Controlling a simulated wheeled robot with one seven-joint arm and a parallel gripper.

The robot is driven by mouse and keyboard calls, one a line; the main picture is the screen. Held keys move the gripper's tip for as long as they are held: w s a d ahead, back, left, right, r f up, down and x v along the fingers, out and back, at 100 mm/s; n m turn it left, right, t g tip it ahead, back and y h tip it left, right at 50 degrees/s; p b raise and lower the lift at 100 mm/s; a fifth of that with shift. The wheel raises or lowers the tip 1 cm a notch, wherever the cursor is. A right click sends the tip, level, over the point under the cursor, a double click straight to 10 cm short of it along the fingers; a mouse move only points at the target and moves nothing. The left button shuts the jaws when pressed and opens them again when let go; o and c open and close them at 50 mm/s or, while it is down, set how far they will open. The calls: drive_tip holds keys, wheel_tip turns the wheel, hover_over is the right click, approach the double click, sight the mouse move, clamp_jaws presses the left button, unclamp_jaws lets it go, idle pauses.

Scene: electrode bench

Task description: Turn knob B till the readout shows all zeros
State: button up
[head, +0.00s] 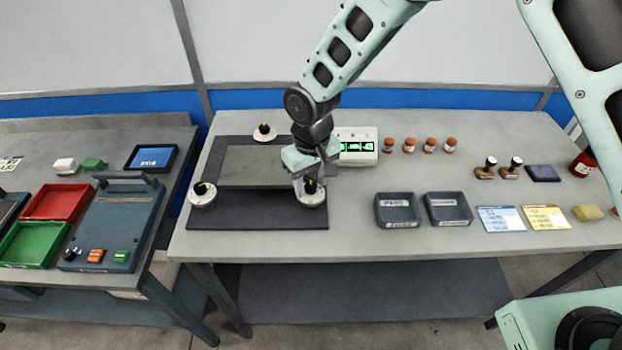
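Three black knobs on round white dials sit around a dark plate (265,210): one at the back (264,130), one at the front left (202,190), and one at the front right (311,188). Their letters are too small to read, so I cannot tell which is B. My gripper (311,182) points down at the front right knob, with its fingers beside the knob. Whether they grip it I cannot tell. The white readout box (368,134) stands behind and right of my gripper, with lit green digits (356,147). My gripper partly covers its left side, and the digits are unclear.
Two dark labelled trays (398,223) (448,222) and two printed cards (502,218) (545,217) lie to the right. Several small brown-capped jars (430,145) stand behind them. A second bench (140,262) at left holds red (58,187) and green (22,262) trays.

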drive_tip(key=c, duration=0.8)
drive_tip(key=shift+n, duration=2.9)
drive_tip(key=o, duration=1)
drive_tip(key=shift+r+b, duration=0.15)
drive_tip(key=shift+b, duration=0.15)
